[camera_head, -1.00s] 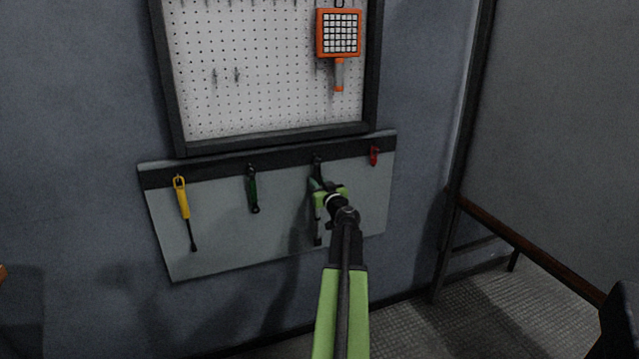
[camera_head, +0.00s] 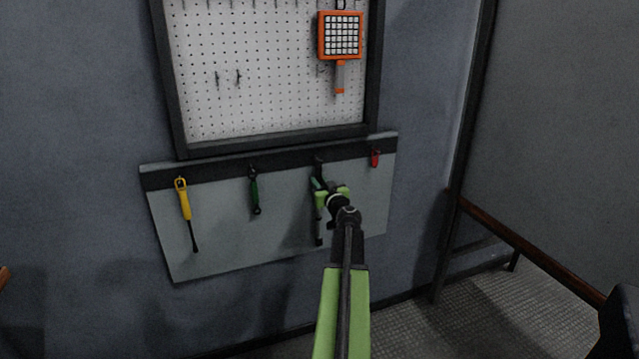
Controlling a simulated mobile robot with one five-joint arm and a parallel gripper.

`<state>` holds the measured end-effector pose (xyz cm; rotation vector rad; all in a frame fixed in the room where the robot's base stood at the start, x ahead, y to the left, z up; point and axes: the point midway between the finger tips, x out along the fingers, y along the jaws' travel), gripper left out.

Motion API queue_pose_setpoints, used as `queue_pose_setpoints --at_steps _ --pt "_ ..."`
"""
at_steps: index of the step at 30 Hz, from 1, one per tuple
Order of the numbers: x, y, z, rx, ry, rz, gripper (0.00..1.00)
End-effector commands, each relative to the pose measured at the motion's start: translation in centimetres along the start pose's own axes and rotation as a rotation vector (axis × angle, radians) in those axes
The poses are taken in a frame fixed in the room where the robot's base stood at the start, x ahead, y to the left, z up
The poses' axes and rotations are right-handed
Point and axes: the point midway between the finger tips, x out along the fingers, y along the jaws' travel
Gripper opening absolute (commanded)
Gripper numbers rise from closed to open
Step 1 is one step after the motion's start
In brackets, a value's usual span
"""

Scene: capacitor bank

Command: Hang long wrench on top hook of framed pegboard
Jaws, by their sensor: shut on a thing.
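The framed pegboard (camera_head: 270,100) hangs on the wall, white with a dark frame. Several small hooks show along the top edge of the picture, and a pair of hooks (camera_head: 228,78) sits lower at its left. Below it, a dark, long tool (camera_head: 318,230), apparently the long wrench, hangs upright at the grey lower panel (camera_head: 220,240), under a dark hook (camera_head: 318,163). My gripper (camera_head: 330,194) is shut on this tool at its upper part. The jaws and my arm hide part of it. I cannot tell whether it still touches its hook.
An orange lamp (camera_head: 340,48) with a grid face hangs at the pegboard's right. A brown rail (camera_head: 530,250) runs at the right.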

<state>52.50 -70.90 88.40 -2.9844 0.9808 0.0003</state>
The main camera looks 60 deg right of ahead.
Motion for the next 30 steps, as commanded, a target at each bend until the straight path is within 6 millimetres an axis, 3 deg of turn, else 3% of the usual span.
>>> queue_pose_setpoints --at_steps 15,30 --pt "-1.2 0.0 -0.8 0.001 0.0 0.0 0.0" --pt "-4.0 0.0 -0.8 0.001 0.0 0.0 0.0"
